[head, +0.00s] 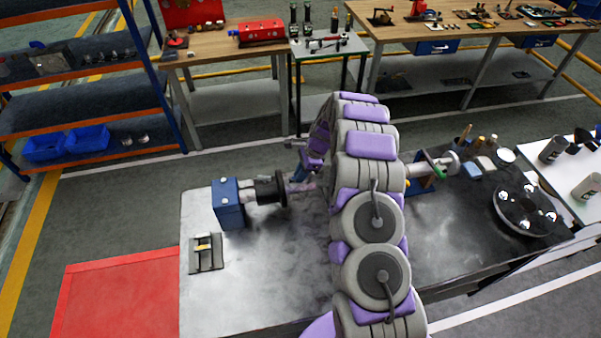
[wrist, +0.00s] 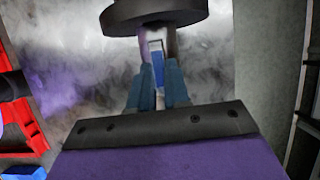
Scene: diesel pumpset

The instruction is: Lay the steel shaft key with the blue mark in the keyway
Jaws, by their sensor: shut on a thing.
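In the wrist view my gripper (wrist: 159,72) has its two blue-grey fingers shut on the steel shaft key with the blue mark (wrist: 157,68). The key is at the shaft (wrist: 171,42), just in front of the dark round coupling flange (wrist: 155,14). I cannot tell whether the key is in the keyway or above it; the keyway is not clearly seen. In the head view the shaft (head: 303,187) runs right from the dark coupling (head: 270,190), and my gripper (head: 298,178) is just over it. My arm hides the shaft's middle.
A blue bearing block (head: 228,205) stands left of the coupling on the metal bench (head: 270,285). A small tray (head: 219,265) with a yellow-marked piece lies in front. A round dark dish (head: 525,212) with shiny balls is at right.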

